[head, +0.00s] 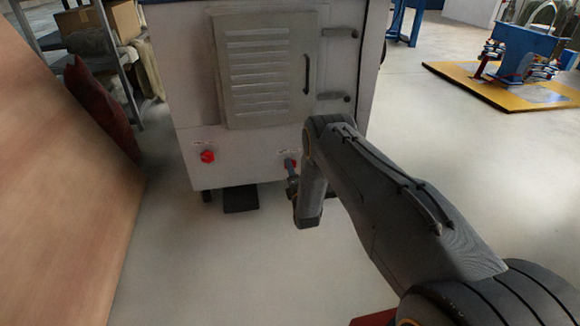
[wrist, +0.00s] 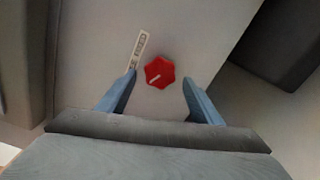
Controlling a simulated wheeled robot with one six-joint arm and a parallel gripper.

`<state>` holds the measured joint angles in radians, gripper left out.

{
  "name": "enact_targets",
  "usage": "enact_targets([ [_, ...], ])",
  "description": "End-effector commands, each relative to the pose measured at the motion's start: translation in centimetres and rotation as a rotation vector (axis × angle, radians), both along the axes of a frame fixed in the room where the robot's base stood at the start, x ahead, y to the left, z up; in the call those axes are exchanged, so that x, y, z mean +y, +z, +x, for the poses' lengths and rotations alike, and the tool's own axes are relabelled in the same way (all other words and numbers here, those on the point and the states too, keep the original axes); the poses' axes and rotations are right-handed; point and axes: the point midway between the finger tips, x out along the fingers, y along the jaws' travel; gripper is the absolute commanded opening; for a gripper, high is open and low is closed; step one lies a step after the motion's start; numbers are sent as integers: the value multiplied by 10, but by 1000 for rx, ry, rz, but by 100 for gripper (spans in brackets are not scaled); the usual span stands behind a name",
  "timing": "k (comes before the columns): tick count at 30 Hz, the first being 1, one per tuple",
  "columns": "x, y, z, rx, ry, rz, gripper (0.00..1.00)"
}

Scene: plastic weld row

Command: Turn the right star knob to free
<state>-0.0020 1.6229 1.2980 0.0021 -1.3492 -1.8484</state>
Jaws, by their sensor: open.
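The right star knob (wrist: 160,72) is red with a white pointer line. In the wrist view it sits on the pale cabinet panel, just beyond and between the fingertips of my gripper (wrist: 158,80). The jaws are open, with one blue-grey finger on each side and gaps between the fingers and the knob. A small white label (wrist: 138,50) with print too small to read is beside the knob. In the head view the right knob (head: 289,163) is partly hidden by my gripper (head: 291,176) at the cabinet's lower right.
A second red knob (head: 207,156) is on the cabinet's lower left. Above are a louvred door (head: 265,65) and a dark handle (head: 307,74). A brown board (head: 60,180) stands at the left. The floor before the cabinet is clear except for a dark pedal-like block (head: 240,199).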

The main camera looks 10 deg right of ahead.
Motion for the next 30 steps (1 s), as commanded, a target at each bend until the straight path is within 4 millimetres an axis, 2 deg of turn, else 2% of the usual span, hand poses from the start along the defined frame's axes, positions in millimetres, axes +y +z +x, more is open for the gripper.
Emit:
enact_targets([
  [1, 0, 2, -10, 3, 0, 0, 60],
  [4, 0, 1, -25, 3, 0, 0, 60],
  [10, 0, 0, -40, 1, 1, 0, 60],
  [25, 1, 1, -40, 2, 2, 3, 60],
  [30, 21, 23, -25, 53, 21, 71, 60],
])
